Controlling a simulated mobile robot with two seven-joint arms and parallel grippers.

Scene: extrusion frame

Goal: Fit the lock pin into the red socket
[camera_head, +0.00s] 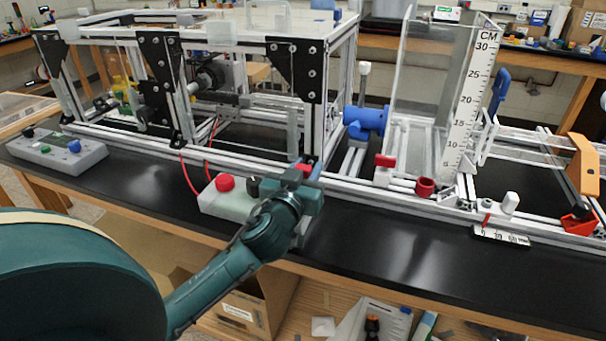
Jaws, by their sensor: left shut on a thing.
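The red socket (425,187) is a short red cup on the front rail of the frame, right of the middle. My left gripper (303,174) is over the black bench at the frame's front edge, left of the socket and well apart from it. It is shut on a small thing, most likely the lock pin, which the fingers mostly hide. A small red patch shows at the fingertips, but I cannot tell whether it belongs to the pin. My right gripper is not in view.
A control box with a red button (225,183) sits just left of my gripper. A red-topped block (385,161) and a clear panel with a centimetre scale (474,95) stand near the socket. The black bench front (400,260) is clear.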

